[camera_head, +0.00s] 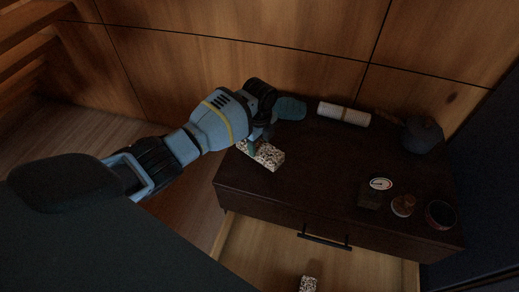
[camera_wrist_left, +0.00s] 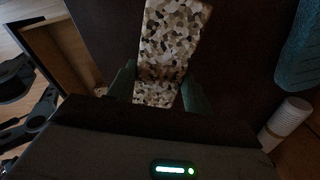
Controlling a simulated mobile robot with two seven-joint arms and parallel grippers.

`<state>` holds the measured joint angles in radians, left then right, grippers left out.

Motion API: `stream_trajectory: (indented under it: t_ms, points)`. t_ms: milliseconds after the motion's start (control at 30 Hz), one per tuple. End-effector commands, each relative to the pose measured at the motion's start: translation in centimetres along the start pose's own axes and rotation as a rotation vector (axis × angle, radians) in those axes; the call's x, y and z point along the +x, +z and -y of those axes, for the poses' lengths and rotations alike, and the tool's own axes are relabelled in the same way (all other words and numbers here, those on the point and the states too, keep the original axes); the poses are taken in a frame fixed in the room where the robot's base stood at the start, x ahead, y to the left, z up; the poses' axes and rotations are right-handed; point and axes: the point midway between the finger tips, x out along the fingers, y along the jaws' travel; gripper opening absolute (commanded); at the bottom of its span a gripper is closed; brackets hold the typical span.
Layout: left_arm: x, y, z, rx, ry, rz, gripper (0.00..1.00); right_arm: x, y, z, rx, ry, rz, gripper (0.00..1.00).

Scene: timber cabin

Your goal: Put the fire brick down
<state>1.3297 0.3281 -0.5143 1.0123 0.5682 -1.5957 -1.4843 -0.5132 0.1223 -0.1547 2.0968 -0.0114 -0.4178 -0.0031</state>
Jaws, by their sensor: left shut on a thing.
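The fire brick (camera_head: 268,156) is a speckled cream, brown and black block at the left end of the dark cabinet top (camera_head: 315,165). My left gripper (camera_head: 257,141) is shut on it from above. In the left wrist view the brick (camera_wrist_left: 170,35) runs between the two fingers of my left gripper (camera_wrist_left: 158,82), one finger on each side. I cannot tell whether the brick touches the cabinet top or hangs just above it. My right gripper is not in view.
A dial (camera_head: 381,184) and small bowls are at right. The drawer (camera_head: 275,250) below is open, with another speckled block (camera_head: 308,284). The cabinet's middle is clear.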

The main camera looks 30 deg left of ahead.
Motion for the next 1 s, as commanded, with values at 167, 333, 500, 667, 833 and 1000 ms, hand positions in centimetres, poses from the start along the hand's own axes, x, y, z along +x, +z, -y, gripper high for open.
stream_trajectory:
  t_ms: [167, 333, 500, 667, 833, 1000]
  points:
    - [-0.1, 0.3, 0.5, -0.001, -0.004, -0.001, 0.09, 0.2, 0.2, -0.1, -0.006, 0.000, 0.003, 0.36]
    - [2.3, 0.4, 0.4, -0.001, 0.001, -0.001, 0.09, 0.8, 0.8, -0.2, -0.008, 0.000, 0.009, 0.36]
    - [3.5, 0.4, 0.5, 0.000, -0.002, -0.001, 0.09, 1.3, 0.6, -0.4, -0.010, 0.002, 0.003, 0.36]
    - [3.4, 0.4, 0.6, 0.000, -0.004, 0.000, 0.09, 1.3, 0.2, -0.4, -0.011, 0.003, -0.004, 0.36]
    - [3.7, 0.4, 0.5, 0.000, -0.003, 0.000, 0.09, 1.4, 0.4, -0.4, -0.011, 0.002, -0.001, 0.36]
    - [3.8, 0.4, 0.4, 0.000, 0.000, 0.000, 0.69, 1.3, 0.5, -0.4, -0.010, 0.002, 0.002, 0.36]
